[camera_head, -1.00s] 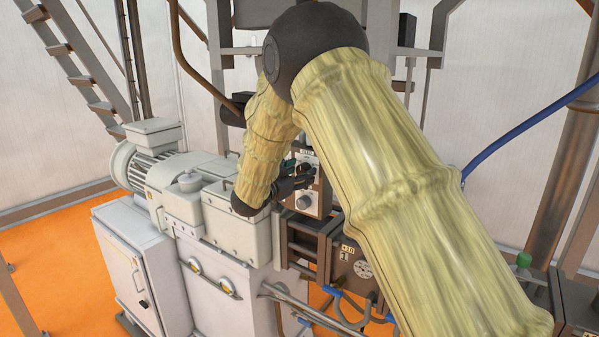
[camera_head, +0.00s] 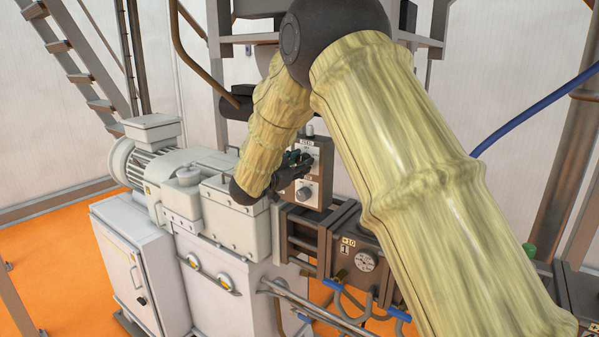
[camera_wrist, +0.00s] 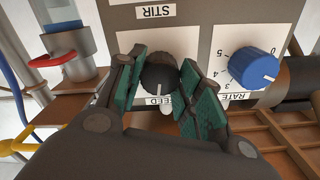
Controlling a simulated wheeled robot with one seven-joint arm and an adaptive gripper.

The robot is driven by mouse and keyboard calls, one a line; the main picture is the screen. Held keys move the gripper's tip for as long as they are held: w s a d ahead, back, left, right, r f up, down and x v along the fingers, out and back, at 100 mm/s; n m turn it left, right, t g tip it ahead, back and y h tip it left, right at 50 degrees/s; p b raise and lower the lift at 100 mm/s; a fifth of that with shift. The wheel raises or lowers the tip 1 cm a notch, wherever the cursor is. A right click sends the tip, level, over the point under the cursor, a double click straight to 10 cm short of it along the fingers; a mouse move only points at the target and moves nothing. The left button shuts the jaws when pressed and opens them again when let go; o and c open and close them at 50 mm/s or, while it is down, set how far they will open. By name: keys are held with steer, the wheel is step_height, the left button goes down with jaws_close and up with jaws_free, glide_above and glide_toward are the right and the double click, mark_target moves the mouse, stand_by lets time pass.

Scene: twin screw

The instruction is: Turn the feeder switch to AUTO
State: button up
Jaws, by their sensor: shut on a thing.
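The feeder switch is a round black knob (camera_wrist: 160,79) above an upside-down "FEED" label in the wrist view. My gripper (camera_wrist: 161,72) is shut on it, with one green-padded finger on each side. A white mark shows on the knob, pointing down in the picture. The AUTO lettering is not readable. In the head view my gripper (camera_head: 297,168) is at the upper part of the grey control box (camera_head: 323,192), and the fingers largely hide the switch there.
A blue RATE dial (camera_wrist: 254,69) with numbers sits close to the right finger. A "STIR" label (camera_wrist: 155,11) is on the panel above.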

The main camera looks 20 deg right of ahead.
steer(key=m+b, duration=0.5)
steer(key=b, duration=0.3)
steer(key=m+b, duration=0.4)
steer(key=b, duration=0.5)
steer(key=shift+f+m, duration=0.2)
steer(key=shift+m, duration=0.2)
steer(key=shift+r+b, duration=0.1)
steer(key=shift+b, duration=0.35)
steer(key=o, duration=1)
steer(key=shift+d, duration=0.1)
steer(key=shift+o, duration=0.2)
steer(key=shift+r, duration=0.1)
steer(key=v, duration=1.2)
